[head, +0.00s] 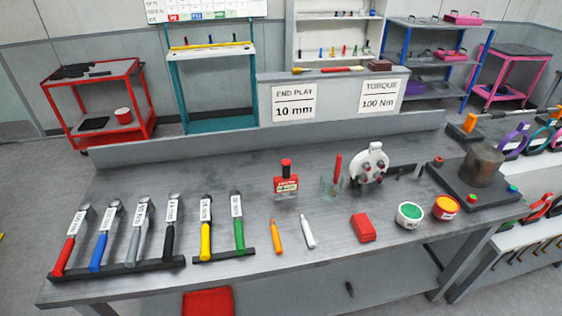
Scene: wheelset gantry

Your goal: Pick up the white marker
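The white marker (308,232) lies on the grey workbench (325,268), near the middle of its front half. It is slightly tilted in the picture, with its narrower tip toward the back. An orange marker (276,236) lies just to its left, nearly parallel and apart from it. Nothing covers the white marker. Neither of my grippers shows in the head view.
Racked torque wrenches (104,237) stand at the left. A red block (363,228), a green-topped tub (410,214) and an orange-topped tub (445,207) are right. Bench around the marker is clear.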

